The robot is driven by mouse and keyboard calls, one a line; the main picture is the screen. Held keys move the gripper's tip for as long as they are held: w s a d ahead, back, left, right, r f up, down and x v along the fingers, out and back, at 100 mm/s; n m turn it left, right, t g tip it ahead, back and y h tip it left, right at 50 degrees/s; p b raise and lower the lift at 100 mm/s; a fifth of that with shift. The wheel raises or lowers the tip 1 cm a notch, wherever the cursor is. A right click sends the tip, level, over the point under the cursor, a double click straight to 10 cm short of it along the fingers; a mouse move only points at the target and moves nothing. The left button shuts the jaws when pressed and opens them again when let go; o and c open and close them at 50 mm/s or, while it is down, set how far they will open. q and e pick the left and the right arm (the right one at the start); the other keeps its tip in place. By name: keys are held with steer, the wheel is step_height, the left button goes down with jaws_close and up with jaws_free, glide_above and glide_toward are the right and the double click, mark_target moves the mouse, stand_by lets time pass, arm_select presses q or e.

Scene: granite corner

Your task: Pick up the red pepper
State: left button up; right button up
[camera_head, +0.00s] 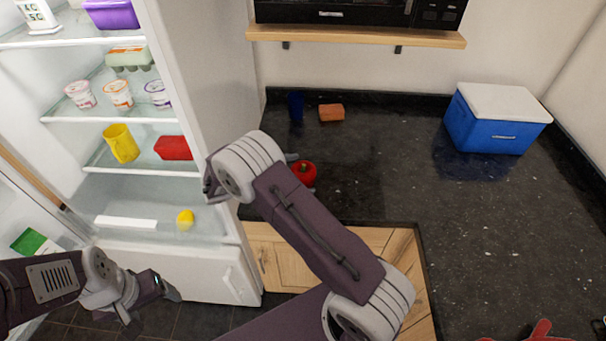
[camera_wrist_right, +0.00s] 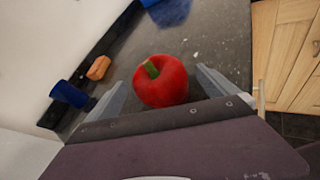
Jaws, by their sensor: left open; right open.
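The red pepper (camera_head: 304,173) sits on the dark granite counter near its front left corner, close to the fridge. In the right wrist view the red pepper (camera_wrist_right: 160,82), with its green stem, lies between the two fingers of my right gripper (camera_wrist_right: 160,92). The fingers are apart, one on each side, and no grip on it shows. In the head view my right arm hides most of the right gripper (camera_head: 289,157). My left gripper (camera_head: 150,296) is open and empty, low in front of the fridge.
A blue cup (camera_head: 296,107) and an orange-brown block (camera_head: 331,112) stand behind the pepper. A blue cooler (camera_head: 492,122) with a white lid is at the back right. The open fridge (camera_head: 205,80) borders the counter's left. The counter's middle (camera_head: 400,180) is clear.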

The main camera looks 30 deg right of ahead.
mark_target(311, 164)
steer(key=shift+w+d+f, duration=0.1)
steer(key=shift+d, duration=0.15)
steer(key=p+x, duration=0.1)
steer(key=x, duration=0.3)
steer(key=shift+d+f, duration=0.3)
steer(key=shift+d, duration=0.05)
steer(key=c, duration=1.5)
step_height(311, 164, up, 5)
steer(key=shift+f, duration=0.25)
steer(key=s+r, duration=0.2)
steer(key=s, duration=0.1)
steer(key=s+d+r, duration=0.1)
steer(key=s+r, duration=0.1)
steer(key=s, duration=0.2)
steer(key=s+d+r+b, duration=0.1)
steer(key=s+r, duration=0.1)
steer(key=s, duration=0.2)
steer(key=shift+s+r, duration=0.25)
steer(key=shift+r, duration=0.05)
